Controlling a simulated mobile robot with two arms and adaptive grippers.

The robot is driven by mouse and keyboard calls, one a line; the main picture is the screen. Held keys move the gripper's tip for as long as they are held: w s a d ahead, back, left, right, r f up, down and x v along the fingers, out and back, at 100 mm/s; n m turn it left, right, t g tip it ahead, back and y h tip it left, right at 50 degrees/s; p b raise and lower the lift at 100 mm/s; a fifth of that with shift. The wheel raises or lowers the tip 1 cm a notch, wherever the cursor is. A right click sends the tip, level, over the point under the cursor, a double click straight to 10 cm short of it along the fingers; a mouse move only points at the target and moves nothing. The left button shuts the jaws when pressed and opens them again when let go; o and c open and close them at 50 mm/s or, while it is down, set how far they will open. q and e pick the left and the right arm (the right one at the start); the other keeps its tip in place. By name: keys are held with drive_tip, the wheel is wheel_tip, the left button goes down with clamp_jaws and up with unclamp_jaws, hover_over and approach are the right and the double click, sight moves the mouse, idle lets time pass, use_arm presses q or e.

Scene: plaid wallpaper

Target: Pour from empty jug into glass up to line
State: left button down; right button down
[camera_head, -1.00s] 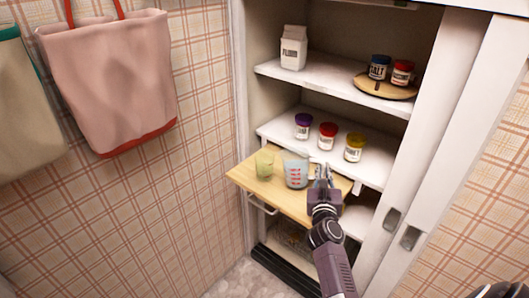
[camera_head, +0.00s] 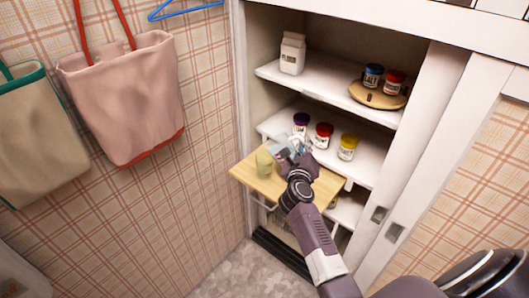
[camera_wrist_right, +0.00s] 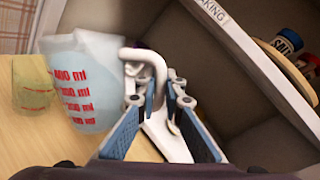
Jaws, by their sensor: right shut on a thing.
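The clear jug (camera_head: 281,150) with red ml marks is raised off the wooden pull-out board (camera_head: 323,187) and leans left toward the glass. The greenish glass (camera_head: 264,162) stands upright on the board, just left of the jug. My right gripper (camera_head: 299,153) is shut on the jug's handle (camera_wrist_right: 147,58), to the right of the jug body. In the right wrist view the jug (camera_wrist_right: 90,85) partly overlaps the glass's side of the picture, with the glass (camera_wrist_right: 34,85) at far left. No stream shows between them. My left gripper is out of view.
Jars with purple (camera_head: 301,123), red (camera_head: 323,136) and yellow lids (camera_head: 347,148) stand on the shelf just behind the board. A flour carton (camera_head: 292,54) and a round wooden tray (camera_head: 377,97) with two jars are on the upper shelf. White sliding doors are at right.

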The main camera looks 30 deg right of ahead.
drive_tip(key=shift+w+a+r+n+p, duration=0.15)
drive_tip(key=shift+r+n+p, duration=0.15)
drive_tip(key=shift+r, duration=0.25)
drive_tip(key=shift+w+r, duration=0.1)
drive_tip(key=shift+r, duration=0.05)
drive_tip(key=shift+w+a+r+n+p, duration=0.15)
drive_tip(key=shift+r+n+p, duration=0.15)
drive_tip(key=shift+p, duration=0.15)
drive_tip(key=shift+w+a+r+n+p, duration=0.1)
drive_tip(key=shift+w+a+n+p, duration=0.1)
drive_tip(key=shift+n+p, duration=0.1)
idle(1.2)
